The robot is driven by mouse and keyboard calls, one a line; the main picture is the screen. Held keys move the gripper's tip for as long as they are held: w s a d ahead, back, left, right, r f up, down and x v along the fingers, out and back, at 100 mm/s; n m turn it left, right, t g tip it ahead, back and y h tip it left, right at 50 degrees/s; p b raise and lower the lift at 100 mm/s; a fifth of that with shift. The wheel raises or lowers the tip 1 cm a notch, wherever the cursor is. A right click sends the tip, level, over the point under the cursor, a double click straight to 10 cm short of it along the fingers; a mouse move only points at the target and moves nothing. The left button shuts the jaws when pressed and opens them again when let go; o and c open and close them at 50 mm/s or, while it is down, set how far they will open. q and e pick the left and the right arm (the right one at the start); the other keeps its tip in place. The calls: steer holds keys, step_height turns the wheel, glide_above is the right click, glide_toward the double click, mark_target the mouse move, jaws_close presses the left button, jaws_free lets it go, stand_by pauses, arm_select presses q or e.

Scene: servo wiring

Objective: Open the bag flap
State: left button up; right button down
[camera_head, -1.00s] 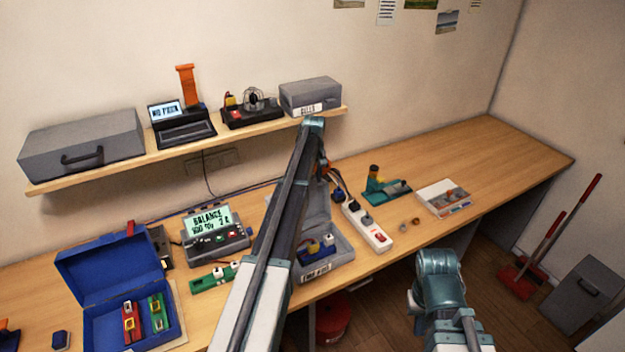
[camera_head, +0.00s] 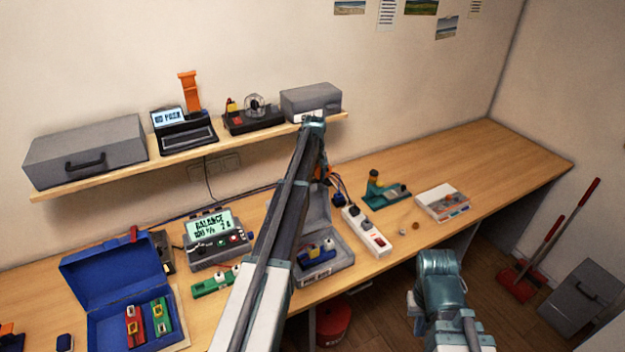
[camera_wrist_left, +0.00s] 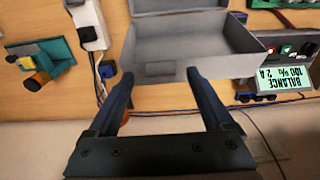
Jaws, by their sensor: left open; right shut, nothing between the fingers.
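The bag, a grey box-shaped case (camera_head: 338,262), sits on the bench with its flap (camera_head: 319,205) raised at the back. A blue battery-like block lies in it. My left arm crosses in front and hides part of the case. Contact cannot be told. My right arm is at the lower right, with its gripper fingers out of sight.
A white power strip (camera_head: 366,232) and a teal tool (camera_head: 385,190) stand right of the case. A balance charger (camera_head: 216,240) and an open blue box (camera_head: 118,282) stand left. A shelf (camera_head: 190,160) runs above.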

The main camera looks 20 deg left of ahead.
arm_select(q)
step_height(320, 180, up, 5)
steer(key=p, duration=0.4)
steer(key=shift+s+d+r, duration=0.1)
steer(key=shift+d, duration=0.05)
steer(key=s+d+f+m+b, duration=0.3)
steer(key=s+d+f+b, duration=0.2)
steer(key=s+d, duration=0.4)
steer(key=s+d+f+m+b, duration=0.3)
steer(key=s+d+f+b, duration=0.3)
steer(key=d, duration=0.5)
steer(key=s+d+f+m+b, duration=0.2)
steer(key=s+d+f+b, duration=0.1)
steer(key=s, duration=0.5)
steer(key=s+d+f+m+b, duration=0.3)
steer(key=s+d+f+b, duration=0.1)
steer(key=s, duration=0.4)
steer(key=s+d+f+m+b, duration=0.3)
steer(key=s+d, duration=0.3)
steer(key=s, duration=0.2)
steer(key=shift+s+f+g+y, duration=0.3)
steer(key=shift+f+g, duration=0.05)
steer(key=shift+g, duration=0.05)
